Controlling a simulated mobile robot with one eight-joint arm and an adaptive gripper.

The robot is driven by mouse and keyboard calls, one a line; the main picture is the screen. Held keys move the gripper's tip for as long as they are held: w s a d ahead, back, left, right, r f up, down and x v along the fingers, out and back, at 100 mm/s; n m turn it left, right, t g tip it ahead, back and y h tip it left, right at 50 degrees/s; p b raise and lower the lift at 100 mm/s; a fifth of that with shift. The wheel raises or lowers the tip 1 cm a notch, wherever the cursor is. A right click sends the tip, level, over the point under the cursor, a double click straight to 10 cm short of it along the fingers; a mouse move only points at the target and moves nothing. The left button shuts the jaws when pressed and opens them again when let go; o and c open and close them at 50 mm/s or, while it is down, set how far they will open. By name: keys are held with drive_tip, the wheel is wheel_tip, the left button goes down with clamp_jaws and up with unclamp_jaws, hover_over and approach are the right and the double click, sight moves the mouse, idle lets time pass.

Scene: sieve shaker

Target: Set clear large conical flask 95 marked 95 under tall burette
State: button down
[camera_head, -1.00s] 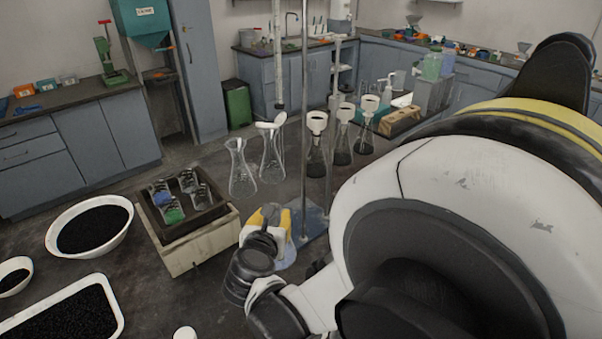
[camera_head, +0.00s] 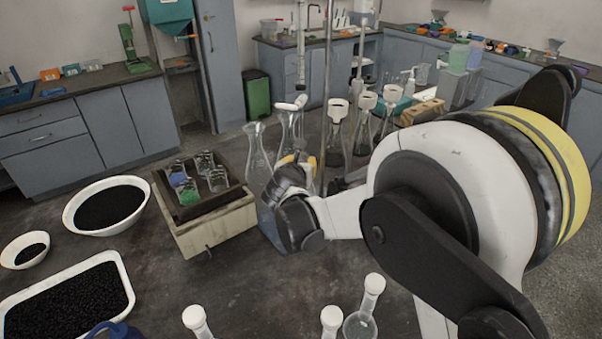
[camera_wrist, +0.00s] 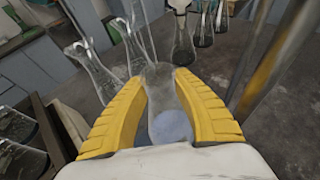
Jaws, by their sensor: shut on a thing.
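My gripper (camera_wrist: 163,95) is shut on a clear flask (camera_wrist: 168,115), held between its yellow fingers in the wrist view. The number 95 cannot be read on it. In the head view my gripper (camera_head: 298,162) covers most of this flask. The tall burette (camera_head: 301,55) is a clear vertical tube beside a metal stand rod (camera_head: 327,90). The gripper is low, below the burette and left of the rod. Whether the flask is directly under the tip or touching a surface cannot be told. Metal rods (camera_wrist: 250,55) show close to the right in the wrist view.
Clear flasks (camera_head: 257,160) stand just behind the gripper, close to it. Dark-filled flasks with white tops (camera_head: 336,135) stand right of the rod. White-necked vessels (camera_head: 368,300) stand in front.

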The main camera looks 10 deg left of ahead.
drive_tip(key=shift+s+f+b, duration=0.1)
drive_tip(key=shift+f+b, duration=0.55)
drive_tip(key=shift+f, duration=0.85)
drive_tip(key=shift+f, duration=0.15)
drive_tip(key=c, duration=1.1)
unclamp_jaws()
